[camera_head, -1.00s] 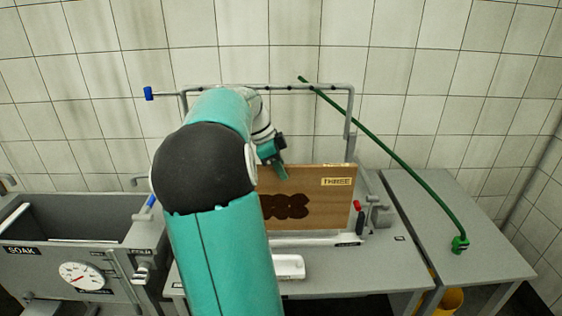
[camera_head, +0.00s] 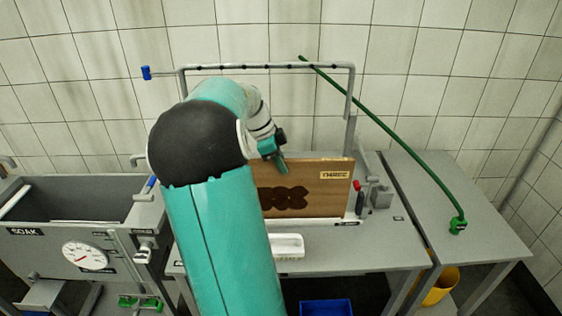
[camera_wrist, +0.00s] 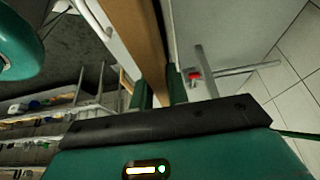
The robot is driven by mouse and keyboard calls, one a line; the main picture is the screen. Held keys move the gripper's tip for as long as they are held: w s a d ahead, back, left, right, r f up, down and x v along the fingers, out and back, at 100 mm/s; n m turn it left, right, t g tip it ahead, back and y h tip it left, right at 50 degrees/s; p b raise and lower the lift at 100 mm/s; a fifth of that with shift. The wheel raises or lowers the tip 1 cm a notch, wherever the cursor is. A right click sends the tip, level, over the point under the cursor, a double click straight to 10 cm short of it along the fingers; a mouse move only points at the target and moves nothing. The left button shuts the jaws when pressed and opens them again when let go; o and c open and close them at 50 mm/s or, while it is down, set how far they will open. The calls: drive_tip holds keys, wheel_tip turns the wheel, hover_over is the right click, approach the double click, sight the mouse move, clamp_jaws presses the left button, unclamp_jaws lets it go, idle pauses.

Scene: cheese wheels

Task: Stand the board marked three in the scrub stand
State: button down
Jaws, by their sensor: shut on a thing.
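The board marked three (camera_head: 318,200) is a brown wooden panel with dark blotches and a THREE label at its upper right. It stands upright on the grey table, at the scrub stand (camera_head: 349,222), whose lower edge shows beneath it. Whether it is fully seated in the stand I cannot tell. My gripper (camera_head: 277,160) is at the board's top edge, left of the label, and shut on it. In the wrist view the board's edge (camera_wrist: 140,35) runs between my fingers. My arm hides the board's left part.
A grey soak tank (camera_head: 70,205) with a dial stands at the left. A pipe frame (camera_head: 270,66) rises behind, with a green hose (camera_head: 400,138) slanting to the right table (camera_head: 460,190), which has free room.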

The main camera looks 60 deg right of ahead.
drive_tip(key=c, duration=1.3)
unclamp_jaws()
drive_tip(key=v, duration=1.4)
drive_tip(key=w+a+f+n+t, duration=0.1)
drive_tip(key=w+a+n+t, duration=0.2)
drive_tip(key=a+n, duration=0.7)
drive_tip(key=w+a+n+t, duration=0.3)
drive_tip(key=a+n, duration=0.2)
drive_tip(key=a, duration=0.9)
drive_tip(key=s+a+f+n+t, duration=0.1)
drive_tip(key=s+a+f+n, duration=0.1)
drive_tip(key=a+n, duration=0.3)
drive_tip(key=s+a+f+n+t+y, duration=0.1)
drive_tip(key=a+n, duration=0.4)
drive_tip(key=a, duration=0.5)
drive_tip(key=s+a+f+n+t+y, duration=0.1)
drive_tip(key=s+a+f+n, duration=0.2)
drive_tip(key=a, duration=0.4)
drive_tip(key=shift+s+a+f+n+t, duration=0.1)
drive_tip(key=shift+s+f+n+t, duration=0.15)
drive_tip(key=shift+n, duration=0.4)
drive_tip(key=shift+s+a+n+t, duration=0.15)
drive_tip(key=shift+s+n, duration=0.2)
drive_tip(key=shift+n, duration=0.3)
